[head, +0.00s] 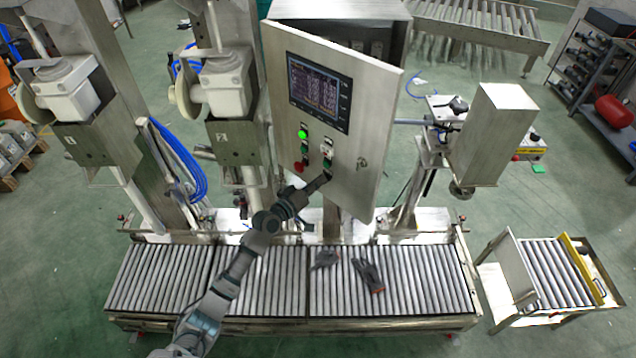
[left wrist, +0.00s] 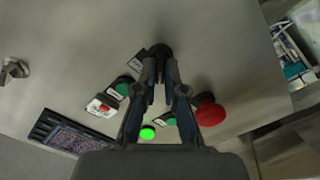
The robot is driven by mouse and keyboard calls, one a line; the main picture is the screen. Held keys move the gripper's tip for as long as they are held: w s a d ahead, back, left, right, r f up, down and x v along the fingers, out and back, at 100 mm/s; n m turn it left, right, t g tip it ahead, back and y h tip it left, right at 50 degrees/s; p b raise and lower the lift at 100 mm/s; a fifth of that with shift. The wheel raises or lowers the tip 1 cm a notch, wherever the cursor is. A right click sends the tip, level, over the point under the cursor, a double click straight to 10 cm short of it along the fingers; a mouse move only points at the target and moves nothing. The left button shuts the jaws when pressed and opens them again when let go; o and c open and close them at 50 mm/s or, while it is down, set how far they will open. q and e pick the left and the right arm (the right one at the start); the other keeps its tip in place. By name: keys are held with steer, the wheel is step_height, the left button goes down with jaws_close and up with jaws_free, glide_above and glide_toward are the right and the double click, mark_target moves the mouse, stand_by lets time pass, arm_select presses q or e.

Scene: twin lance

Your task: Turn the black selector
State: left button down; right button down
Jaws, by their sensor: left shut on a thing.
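The black selector (left wrist: 161,49) sits on the grey panel door, with a small label beside it in the left wrist view. My left gripper (left wrist: 160,75) is shut on it, with its two fingertips at the knob's sides. The fingertips partly cover the selector, so I cannot tell its angle. In the head view my left gripper (head: 323,181) reaches up to the lower part of the panel door (head: 350,190) and hides the selector. My right gripper is in neither view.
A red button (left wrist: 209,112), a lit green button (left wrist: 147,132) and dark green buttons are close around the fingers. A screen (head: 318,92) is above them. Two dark gloves (head: 368,274) lie on the roller conveyor (head: 430,285) below the door.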

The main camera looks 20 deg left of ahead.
arm_select(q)
steer(key=shift+s+d+f+m+b, duration=0.1)
steer(key=shift+m+b, duration=0.85)
steer(key=shift+m, duration=1.2)
steer(key=shift+d+f+m+b, duration=0.1)
steer(key=shift+m+b, duration=0.8)
steer(key=shift+m, duration=1.25)
steer(key=c, duration=1.3)
jaws_free()
steer(key=shift+o, duration=0.2)
steer(key=shift+a+r, duration=0.1)
